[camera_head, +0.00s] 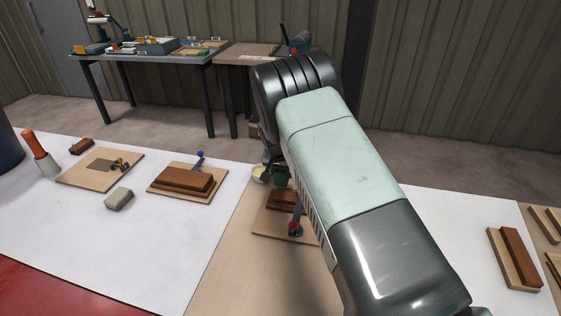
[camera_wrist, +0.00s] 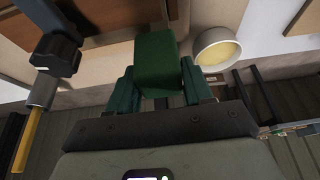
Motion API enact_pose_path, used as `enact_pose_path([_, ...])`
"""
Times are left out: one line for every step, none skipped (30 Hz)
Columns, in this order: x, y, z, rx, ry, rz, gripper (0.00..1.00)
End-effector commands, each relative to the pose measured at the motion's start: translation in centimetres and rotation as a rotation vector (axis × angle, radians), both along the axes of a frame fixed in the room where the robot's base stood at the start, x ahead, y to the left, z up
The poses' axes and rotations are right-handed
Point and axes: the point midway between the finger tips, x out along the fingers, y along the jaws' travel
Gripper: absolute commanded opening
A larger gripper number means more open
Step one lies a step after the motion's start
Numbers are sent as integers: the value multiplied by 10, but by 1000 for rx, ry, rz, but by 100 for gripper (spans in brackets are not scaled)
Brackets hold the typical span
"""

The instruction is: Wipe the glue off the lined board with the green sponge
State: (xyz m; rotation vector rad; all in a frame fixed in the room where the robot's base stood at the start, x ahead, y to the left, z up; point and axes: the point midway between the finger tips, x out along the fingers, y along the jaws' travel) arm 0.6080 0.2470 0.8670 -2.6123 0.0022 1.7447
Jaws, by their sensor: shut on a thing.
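In the wrist view my gripper (camera_wrist: 158,84) is shut on the green sponge (camera_wrist: 157,55), a dark green block between its two green fingers. In the head view the sponge (camera_head: 282,176) shows just left of my arm, above a pale board (camera_head: 267,224) with a brown wood block (camera_head: 283,199) on it. My arm hides the right part of that board. I cannot make out lines or glue on it, nor tell whether the sponge touches it.
A cream bowl (camera_wrist: 218,48) with yellowish contents is close beside the sponge. A red-and-blue clamp (camera_head: 296,222) stands at the board.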

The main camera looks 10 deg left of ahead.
Motion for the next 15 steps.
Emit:
enact_pose_path([0, 0, -9, -1, 2, 1, 26])
enact_pose_path([0, 0, -14, -1, 2, 1, 26])
enact_pose_path([0, 0, -20, -1, 1, 1, 26])
enact_pose_path([0, 0, -24, 0, 1, 1, 26])
enact_pose_path([1, -7, -21, 0, -1, -3, 26])
enact_pose_path([1, -14, -20, 1, 0, -4, 26])
enact_pose_path([1, -19, -20, 1, 0, -4, 26])
enact_pose_path([0, -23, -20, 1, 0, -4, 26])
enact_pose_path([0, -29, -20, 0, 0, -3, 26])
enact_pose_path([0, -33, -20, 0, 0, -3, 26])
enact_pose_path([0, -37, -20, 0, 0, -3, 26])
enact_pose_path([1, -42, -20, 0, 0, -3, 26])
enact_pose_path([0, -45, -20, 0, 1, -2, 26])
enact_pose_path([0, -48, -20, -1, 1, -1, 26])
enact_pose_path([0, -52, -20, 1, 1, -2, 26])
